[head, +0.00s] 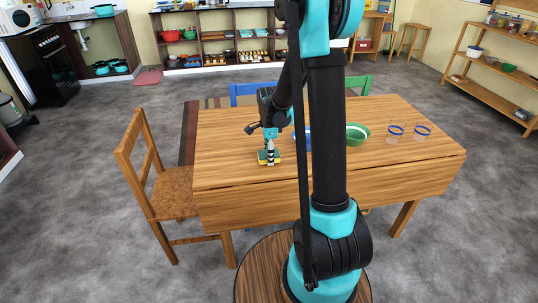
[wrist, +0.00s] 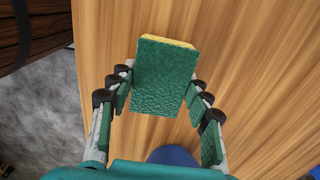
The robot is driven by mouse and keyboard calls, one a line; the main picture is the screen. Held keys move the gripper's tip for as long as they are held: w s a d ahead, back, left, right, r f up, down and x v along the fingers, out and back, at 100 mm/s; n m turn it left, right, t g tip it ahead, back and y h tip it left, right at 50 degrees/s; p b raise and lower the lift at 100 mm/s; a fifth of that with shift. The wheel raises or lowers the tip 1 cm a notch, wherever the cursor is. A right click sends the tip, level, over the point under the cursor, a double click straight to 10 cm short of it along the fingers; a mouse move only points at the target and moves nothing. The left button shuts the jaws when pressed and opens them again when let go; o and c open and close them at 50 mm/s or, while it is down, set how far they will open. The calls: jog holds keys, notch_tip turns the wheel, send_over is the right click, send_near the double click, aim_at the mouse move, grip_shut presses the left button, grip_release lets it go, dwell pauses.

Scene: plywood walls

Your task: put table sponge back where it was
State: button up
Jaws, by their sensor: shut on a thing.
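The table sponge (wrist: 165,75), green and scrubby on one face with yellow at its edge, sits between the fingers of my gripper (wrist: 163,82) in the wrist view. My gripper is shut on it. In the head view the sponge (head: 263,160) shows small under my gripper (head: 270,157), near the left front part of the wooden table (head: 230,170). It is at or just above the tabletop; I cannot tell whether it touches. Bare wood (wrist: 260,60) shows around it in the wrist view.
A blue object is mostly hidden behind my arm. A wooden chair (head: 170,190) stands at the left. The tabletop left of my gripper is clear.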

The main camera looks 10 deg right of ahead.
jog(key=o, duration=1.1)
jog(key=shift+f, duration=0.1)
notch_tip(320, 180, up, 12)
jog(key=s+d+f+n+t, duration=0.2)
jog(key=s+f+n, duration=0.1)
jog(key=s+n, duration=0.6)
jog(key=s+d+f+n+t, duration=0.2)
jog(key=s+f+n, duration=0.2)
jog(key=s+n, duration=0.5)
jog(key=s, duration=0.4)
